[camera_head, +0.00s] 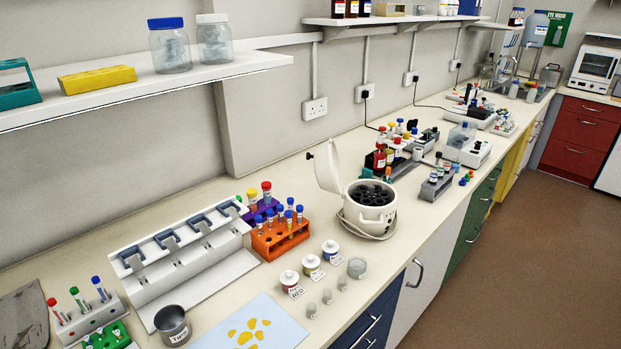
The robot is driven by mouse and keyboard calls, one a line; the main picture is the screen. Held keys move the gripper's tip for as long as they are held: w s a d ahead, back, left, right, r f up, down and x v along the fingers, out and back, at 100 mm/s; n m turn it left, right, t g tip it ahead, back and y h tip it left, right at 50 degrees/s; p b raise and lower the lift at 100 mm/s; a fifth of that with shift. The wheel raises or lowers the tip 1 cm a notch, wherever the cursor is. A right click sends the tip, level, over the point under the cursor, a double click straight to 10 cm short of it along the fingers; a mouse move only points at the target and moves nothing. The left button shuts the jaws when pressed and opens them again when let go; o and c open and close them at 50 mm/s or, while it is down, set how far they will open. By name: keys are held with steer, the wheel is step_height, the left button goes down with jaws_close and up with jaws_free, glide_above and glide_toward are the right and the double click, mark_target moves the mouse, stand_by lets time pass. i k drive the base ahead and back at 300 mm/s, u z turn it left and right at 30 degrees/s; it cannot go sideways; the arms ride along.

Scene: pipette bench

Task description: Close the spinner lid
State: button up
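The spinner (381,216) is a round white pot on the bench near the middle of the view. Its top is open and shows a dark rotor (371,194) with several holes. The spinner lid (327,167) is white and stands raised, tilted back on the left side of the pot. A small dark knob sits on the lid's outer side. My gripper is not in view.
An orange tube rack (281,241) and small labelled jars (311,264) stand left and in front of the spinner. Racks of bottles (380,158) stand behind it. A shelf (150,86) overhangs the left bench. The floor (520,240) at right is clear.

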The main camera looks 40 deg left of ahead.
mark_target(327, 166)
steer(key=k, duration=0.8)
steer(key=u, duration=1.2)
steer(key=i, duration=0.5)
steer(key=z, duration=1.2)
steer(key=i, duration=0.6)
steer(key=u, duration=2.65)
